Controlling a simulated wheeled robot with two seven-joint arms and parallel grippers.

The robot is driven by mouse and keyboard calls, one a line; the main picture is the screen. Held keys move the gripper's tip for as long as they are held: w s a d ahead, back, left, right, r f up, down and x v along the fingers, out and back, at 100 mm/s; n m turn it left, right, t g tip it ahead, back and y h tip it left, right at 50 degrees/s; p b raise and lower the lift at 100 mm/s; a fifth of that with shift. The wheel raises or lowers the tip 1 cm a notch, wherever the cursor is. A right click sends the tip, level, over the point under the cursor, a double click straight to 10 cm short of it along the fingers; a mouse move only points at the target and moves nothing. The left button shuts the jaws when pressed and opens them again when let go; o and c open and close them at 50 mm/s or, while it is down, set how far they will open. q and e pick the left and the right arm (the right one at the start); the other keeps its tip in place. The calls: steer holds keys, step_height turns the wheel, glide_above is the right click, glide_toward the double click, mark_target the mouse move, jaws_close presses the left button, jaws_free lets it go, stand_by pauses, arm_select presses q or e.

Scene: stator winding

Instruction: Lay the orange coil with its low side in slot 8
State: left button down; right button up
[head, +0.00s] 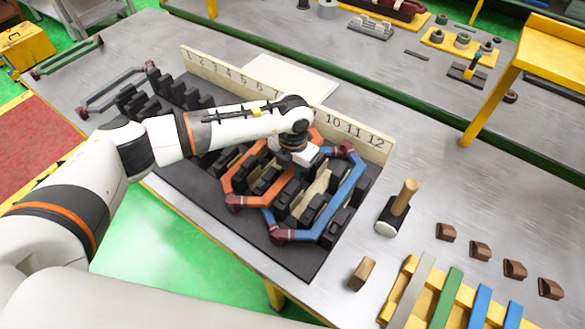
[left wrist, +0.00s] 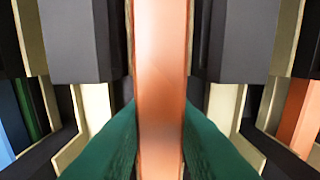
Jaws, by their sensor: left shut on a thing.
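The orange coil (head: 252,202) is a six-sided loop with dark red end pieces, low over the black slotted stator (head: 215,205). My left gripper (head: 299,168) reaches down at the coil's right side, beside the blue coil (head: 347,195). In the left wrist view, its green fingertips (left wrist: 160,140) are shut on a straight side of the orange coil (left wrist: 162,75), between dark teeth with cream slot liners. My right gripper is not in view.
The cream number board (head: 355,133) stands behind the stator. The blue coil lies over the right-hand slots, overlapping the orange coil. A wooden-handled mallet (head: 402,197), brown blocks (head: 445,232) and a yellow rack (head: 400,290) with coloured strips occupy the table's right side.

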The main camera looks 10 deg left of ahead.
arm_select(q)
steer(key=shift+s+f, duration=0.15)
steer(key=shift+f, duration=0.05)
stand_by(0.4)
steer(key=c, duration=1.2)
jaws_free()
steer(key=shift+o, duration=0.3)
steer(key=shift+r, duration=0.2)
steer(key=shift+r+p, duration=0.4)
steer(key=shift+r, duration=0.25)
steer(key=shift+r, duration=0.1)
